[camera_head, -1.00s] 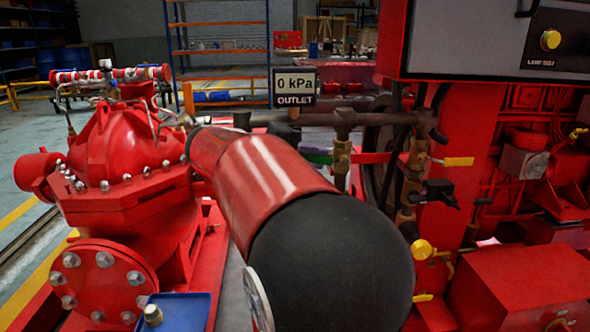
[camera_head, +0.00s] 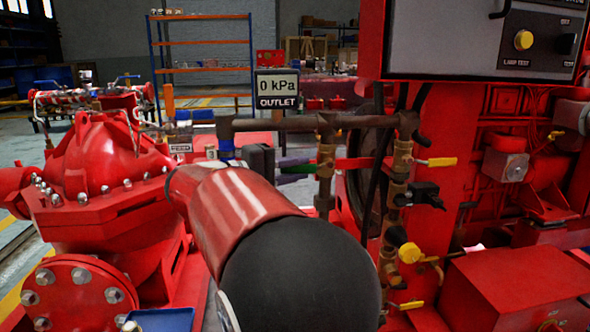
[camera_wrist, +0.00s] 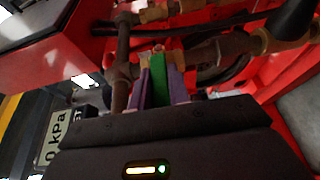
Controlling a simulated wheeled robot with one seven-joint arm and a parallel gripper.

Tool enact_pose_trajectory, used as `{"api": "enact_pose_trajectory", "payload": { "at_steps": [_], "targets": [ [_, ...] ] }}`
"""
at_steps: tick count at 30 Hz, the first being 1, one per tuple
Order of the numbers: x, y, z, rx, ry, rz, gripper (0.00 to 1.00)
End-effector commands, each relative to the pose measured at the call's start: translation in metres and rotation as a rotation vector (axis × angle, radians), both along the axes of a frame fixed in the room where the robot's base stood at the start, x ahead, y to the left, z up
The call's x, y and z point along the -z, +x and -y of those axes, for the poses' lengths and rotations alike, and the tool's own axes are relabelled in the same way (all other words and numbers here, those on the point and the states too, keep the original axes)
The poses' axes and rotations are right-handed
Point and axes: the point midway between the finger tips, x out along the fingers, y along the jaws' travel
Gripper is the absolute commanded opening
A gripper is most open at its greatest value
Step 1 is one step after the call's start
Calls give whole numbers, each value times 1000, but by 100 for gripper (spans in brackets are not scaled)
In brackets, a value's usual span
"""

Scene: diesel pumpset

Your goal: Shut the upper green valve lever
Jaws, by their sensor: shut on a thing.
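The green valve lever (camera_head: 297,171) shows left of a brass valve (camera_head: 325,160) on a vertical pipe in the head view, lying roughly level. In the wrist view the green lever (camera_wrist: 158,74) sits between the two purple fingers of my gripper (camera_wrist: 159,80). The fingers are closed around it. In the head view my gripper (camera_head: 292,167) reaches the lever from the left, and my red and black arm hides some of the space below. The lever's joint with the valve is partly hidden.
Yellow levers (camera_head: 437,162) and (camera_head: 411,305) are further right. A horizontal pipe (camera_head: 270,124) runs above my gripper, below the outlet display (camera_head: 277,90) reading 0 kPa. The red pump (camera_head: 105,165) stands left.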

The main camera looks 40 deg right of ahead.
Motion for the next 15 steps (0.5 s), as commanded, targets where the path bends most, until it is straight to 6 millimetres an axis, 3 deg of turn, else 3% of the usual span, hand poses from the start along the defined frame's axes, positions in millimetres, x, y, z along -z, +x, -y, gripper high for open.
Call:
{"api": "enact_pose_trajectory", "payload": {
  "at_steps": [1,6,15],
  "targets": [
    [0,1,0,-4,0,-1,21],
    [0,1,0,-2,1,0,40],
    [0,1,-3,-2,1,0,40]
  ]
}}
